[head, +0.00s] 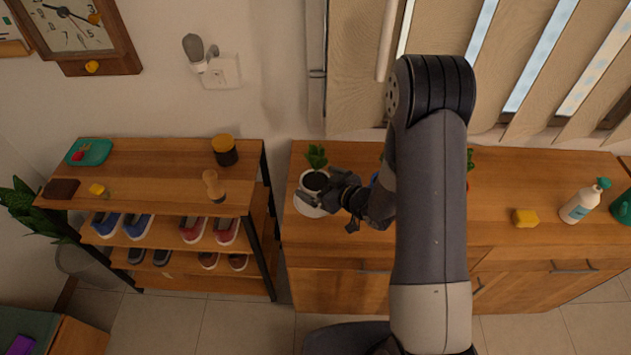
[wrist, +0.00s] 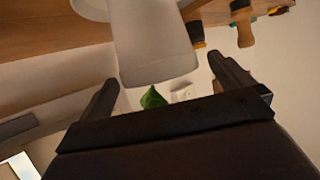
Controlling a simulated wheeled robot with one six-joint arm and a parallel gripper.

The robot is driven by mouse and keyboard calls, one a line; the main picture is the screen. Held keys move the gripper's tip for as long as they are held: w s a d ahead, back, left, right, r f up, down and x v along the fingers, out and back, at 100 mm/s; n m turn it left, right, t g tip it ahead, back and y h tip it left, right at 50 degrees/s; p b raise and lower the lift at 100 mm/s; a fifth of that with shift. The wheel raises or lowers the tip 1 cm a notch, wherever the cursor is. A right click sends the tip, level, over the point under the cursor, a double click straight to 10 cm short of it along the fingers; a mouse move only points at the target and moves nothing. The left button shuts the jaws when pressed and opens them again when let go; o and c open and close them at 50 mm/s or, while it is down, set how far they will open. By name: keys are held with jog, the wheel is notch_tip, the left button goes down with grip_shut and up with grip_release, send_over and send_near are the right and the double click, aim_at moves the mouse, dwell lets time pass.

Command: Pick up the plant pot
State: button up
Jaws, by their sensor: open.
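The plant pot (head: 305,186) is white with dark soil and a green plant (head: 316,156). It stands upright on a white saucer (head: 305,210) at the left end of the wooden cabinet. My gripper (head: 325,193) is beside it on the right, partly covering the pot and saucer. In the wrist view the pot (wrist: 155,48) lies between the two spread fingers of my gripper (wrist: 166,76), with gaps showing at both sides. A leaf (wrist: 152,98) shows past the pot's rim. Contact between fingers and pot cannot be made out.
A wooden shoe rack (head: 150,165) stands left of the cabinet (head: 500,240), with a pepper mill (head: 213,186) and a jar (head: 224,150) on top. A yellow sponge (head: 525,218) and a white bottle (head: 580,204) stand at the right. My arm hides the cabinet's middle.

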jog(key=shift+x, duration=1.25)
jog(key=shift+c, duration=0.2)
jog(key=shift+r, duration=0.1)
jog(key=c, duration=1.4)
